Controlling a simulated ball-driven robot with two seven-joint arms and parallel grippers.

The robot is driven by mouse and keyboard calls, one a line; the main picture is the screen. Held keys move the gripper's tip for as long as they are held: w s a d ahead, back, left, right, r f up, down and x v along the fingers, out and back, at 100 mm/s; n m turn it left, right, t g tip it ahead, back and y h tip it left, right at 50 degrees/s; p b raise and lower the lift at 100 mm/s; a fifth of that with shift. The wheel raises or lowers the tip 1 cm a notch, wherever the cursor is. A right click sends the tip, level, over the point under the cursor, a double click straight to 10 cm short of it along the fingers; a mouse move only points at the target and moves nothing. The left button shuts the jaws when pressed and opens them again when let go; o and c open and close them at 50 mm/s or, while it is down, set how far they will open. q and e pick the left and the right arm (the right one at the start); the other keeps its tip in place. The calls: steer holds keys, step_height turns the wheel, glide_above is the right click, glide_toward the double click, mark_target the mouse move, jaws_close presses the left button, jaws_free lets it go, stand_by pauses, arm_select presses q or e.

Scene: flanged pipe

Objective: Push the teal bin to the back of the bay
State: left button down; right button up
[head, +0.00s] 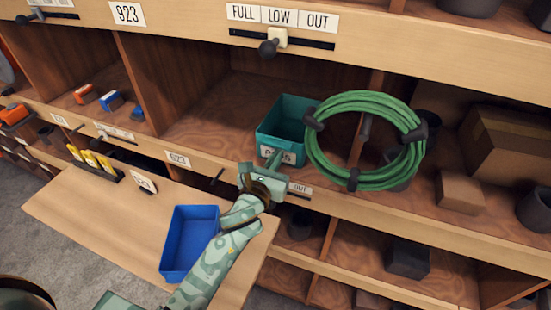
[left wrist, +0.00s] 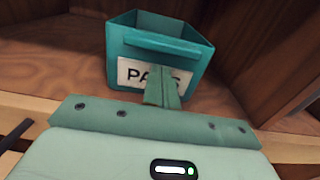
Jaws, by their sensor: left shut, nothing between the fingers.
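The teal bin (head: 286,118) stands upright on the floor of an open wooden bay (head: 205,125). It has a white label on its front, partly covered by my fingers. In the left wrist view the bin (left wrist: 160,45) is straight ahead and its label reads in part "PA". My left gripper (head: 275,158) is shut and empty, with its fingertips at the bin's front label. In the left wrist view the shut fingers (left wrist: 161,88) overlap the label; I cannot tell for sure whether they touch it. My right gripper is not in view.
A coiled green hose (head: 365,185) hangs right of the bin, close to it. A blue tray (head: 190,242) sits on the wooden worktop (head: 110,215) in front. Cardboard boxes (head: 510,140) are in the bay to the right. The bay floor left of the bin is clear.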

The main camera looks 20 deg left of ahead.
arm_select(q)
steer(key=w, duration=0.4)
steer(key=shift+w+d+b, duration=0.1)
steer(key=shift+w+b, duration=0.2)
steer(key=shift+s, duration=0.1)
